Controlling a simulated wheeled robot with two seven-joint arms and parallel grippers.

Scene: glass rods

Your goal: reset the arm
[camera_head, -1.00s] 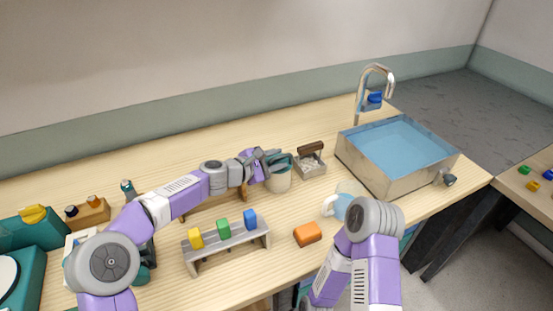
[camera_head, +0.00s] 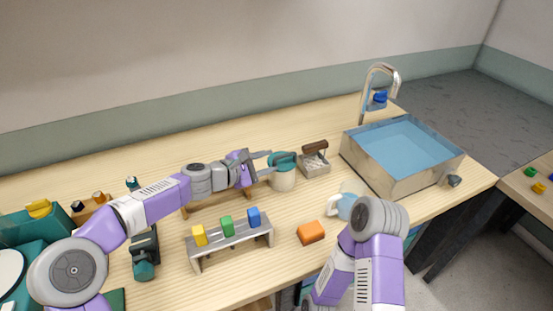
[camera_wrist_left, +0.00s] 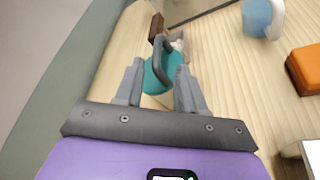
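My left gripper (camera_head: 267,164) reaches in from the left over the wooden table, at the left of a pale pot with a teal top and dark handle (camera_head: 283,176). Its two fingers are spread with nothing between them. In the left wrist view my left gripper (camera_wrist_left: 160,86) is open, and the teal top (camera_wrist_left: 156,78) lies beyond the fingers, seen in the gap. It looks apart from the pot, but the exact distance is hard to tell. My right arm folds down at the bottom right; its gripper is out of view.
A stand with yellow, green and blue blocks (camera_head: 231,242) is below my left arm. An orange block (camera_head: 311,232), a light-blue mug (camera_head: 346,206) and a small tray with a brown handle (camera_head: 315,168) lie to the right. A water-filled sink (camera_head: 385,183) stands at the far right.

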